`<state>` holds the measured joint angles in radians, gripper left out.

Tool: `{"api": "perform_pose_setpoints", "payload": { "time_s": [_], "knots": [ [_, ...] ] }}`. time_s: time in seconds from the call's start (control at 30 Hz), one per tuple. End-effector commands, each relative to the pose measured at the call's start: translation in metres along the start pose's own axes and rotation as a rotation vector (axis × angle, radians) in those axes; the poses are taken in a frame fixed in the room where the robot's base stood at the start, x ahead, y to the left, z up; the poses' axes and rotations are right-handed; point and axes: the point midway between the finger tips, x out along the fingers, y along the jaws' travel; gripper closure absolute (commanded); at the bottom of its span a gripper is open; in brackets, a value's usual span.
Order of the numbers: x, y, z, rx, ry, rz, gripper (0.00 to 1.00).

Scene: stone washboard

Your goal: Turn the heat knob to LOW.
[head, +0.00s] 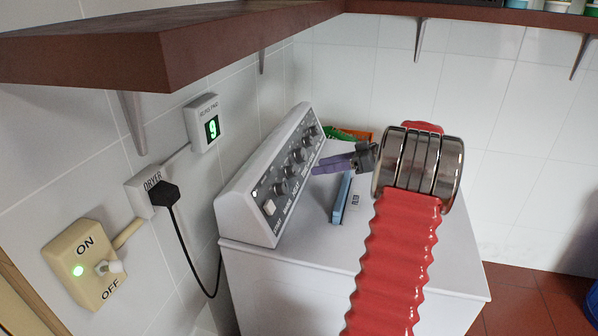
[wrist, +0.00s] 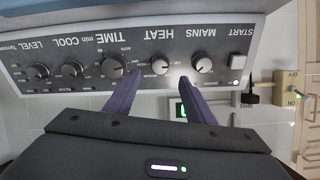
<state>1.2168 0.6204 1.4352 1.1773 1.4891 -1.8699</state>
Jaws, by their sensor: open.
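The dryer's control panel (wrist: 240,44) appears upside down in the wrist view, with a row of dark round knobs. The HEAT knob (wrist: 160,68) is under its HEAT label, between the MAINS knob (wrist: 202,63) and the TIME knob (wrist: 113,67). The small setting words around it and its exact pointing are too small to read surely. My gripper (wrist: 159,80) is open and empty, its two purple fingers spread to either side of the HEAT knob in the picture. Contact is not visible. In the head view my gripper (head: 334,163) is just right of the panel (head: 243,197).
A white START button (wrist: 236,62) lies beside MAINS. A blue-handled filter (head: 341,198) lies on the dryer top (head: 400,262). A brown shelf (head: 160,48) overhangs the left. The wall has an ON/OFF switch (head: 84,265), a black plug (head: 165,194) and a display reading 9 (head: 212,128).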

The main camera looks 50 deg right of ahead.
Motion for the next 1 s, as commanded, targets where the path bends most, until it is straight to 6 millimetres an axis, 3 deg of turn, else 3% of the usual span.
{"api": "perform_pose_setpoints", "payload": {
  "time_s": [0.5,0.7,1.0],
  "knots": [
    [0.077,0.000,0.000,0.000,-0.001,0.000,0.51],
    [0.089,0.000,0.000,0.000,0.000,0.000,0.51],
    [0.089,0.000,0.000,0.000,0.000,0.001,0.53]
  ]
}}
